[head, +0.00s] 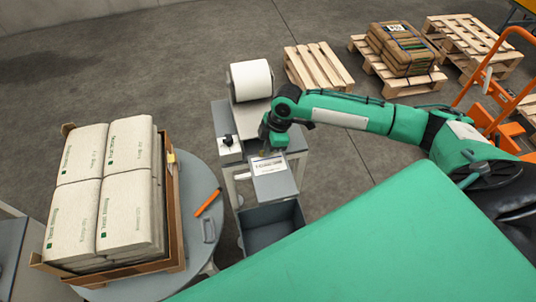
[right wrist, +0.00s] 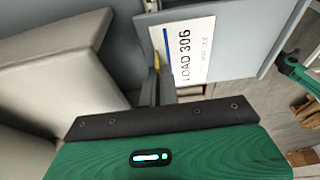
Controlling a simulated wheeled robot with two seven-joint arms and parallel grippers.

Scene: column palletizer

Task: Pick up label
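The label (head: 268,163) is a white sheet with dark print, lying on a grey tilted plate (head: 277,184) in the head view. In the right wrist view the label (right wrist: 190,50) reads "LOAD 306" and has a blue stripe along its left part. My right gripper (head: 266,150) is over the plate at the label's upper edge. In the right wrist view its narrow fingers (right wrist: 158,66) are close together at the label's left edge. I cannot tell whether they pinch the label. My left gripper is not in view.
A white roll (head: 250,80) sits behind on the grey stand. A grey bin (head: 271,228) is below the plate. To the left, stacked sacks (head: 107,190) stand on a round table with an orange-handled tool (head: 208,203). Wooden pallets (head: 318,66) and an orange pallet jack (head: 490,115) are behind.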

